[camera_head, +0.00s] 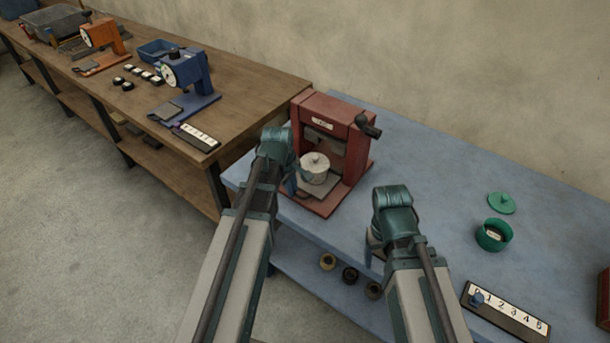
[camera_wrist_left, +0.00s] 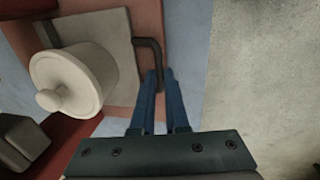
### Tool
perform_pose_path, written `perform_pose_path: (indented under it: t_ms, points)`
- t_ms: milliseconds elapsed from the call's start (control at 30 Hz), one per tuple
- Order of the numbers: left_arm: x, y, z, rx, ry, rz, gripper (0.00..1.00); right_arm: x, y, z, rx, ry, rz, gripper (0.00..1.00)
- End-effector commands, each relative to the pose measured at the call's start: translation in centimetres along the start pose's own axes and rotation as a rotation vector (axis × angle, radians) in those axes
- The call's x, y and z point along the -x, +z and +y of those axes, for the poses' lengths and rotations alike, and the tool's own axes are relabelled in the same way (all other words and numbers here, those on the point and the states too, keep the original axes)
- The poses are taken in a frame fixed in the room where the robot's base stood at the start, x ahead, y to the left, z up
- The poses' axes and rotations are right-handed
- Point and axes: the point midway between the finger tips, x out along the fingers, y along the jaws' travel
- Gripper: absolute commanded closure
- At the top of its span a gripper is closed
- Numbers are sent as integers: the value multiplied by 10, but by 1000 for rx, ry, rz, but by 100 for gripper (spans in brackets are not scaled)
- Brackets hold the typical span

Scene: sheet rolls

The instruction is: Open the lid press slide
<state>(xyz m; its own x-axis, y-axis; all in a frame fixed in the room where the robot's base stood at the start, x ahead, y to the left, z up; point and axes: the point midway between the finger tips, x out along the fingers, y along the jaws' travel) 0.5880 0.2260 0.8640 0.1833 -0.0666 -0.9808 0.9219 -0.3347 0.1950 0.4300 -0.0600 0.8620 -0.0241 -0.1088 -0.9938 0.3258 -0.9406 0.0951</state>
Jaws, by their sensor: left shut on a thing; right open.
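The red lid press (camera_head: 334,140) stands on the blue-grey table, with a black knob on its right side. A white lidded pot (camera_head: 315,168) sits on the press's light grey slide plate, and it also shows in the left wrist view (camera_wrist_left: 75,82). The slide plate (camera_wrist_left: 120,50) has a dark bent handle (camera_wrist_left: 150,48) at its edge. My left gripper (camera_wrist_left: 160,88) is shut on the handle, its blue fingers on either side of the bar. In the head view my left gripper (camera_head: 290,183) is partly hidden by its wrist. My right gripper (camera_head: 376,245) is mostly hidden under its wrist, right of the press.
A green open container (camera_head: 494,235) and a green lid (camera_head: 501,203) stand at the right. A number board (camera_head: 505,311) lies at the front right. Several small rings (camera_head: 350,275) are on the lower shelf. A wooden bench (camera_head: 245,85) with other devices is at the left.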

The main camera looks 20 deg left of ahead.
Motion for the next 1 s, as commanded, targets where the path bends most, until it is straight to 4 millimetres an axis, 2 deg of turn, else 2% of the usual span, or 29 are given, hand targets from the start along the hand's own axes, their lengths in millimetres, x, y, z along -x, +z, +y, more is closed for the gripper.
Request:
perform_pose_path:
  t_ms: [33,200,600,633,767,1000]
  points:
    - [4,2,-18,2,0,2,100,0,0,0,0,0,0,31]
    - [8,1,-42,1,0,1,100,0,0,0,0,0,0,31]
    - [9,0,-45,0,0,1,100,0,0,0,0,0,0,31]
    - [9,0,-45,0,0,1,82,0,0,0,0,0,0,31]
    - [9,0,-45,0,0,1,59,0,0,0,0,0,0,31]
    - [9,0,-45,0,0,0,58,0,0,0,0,0,0,31]
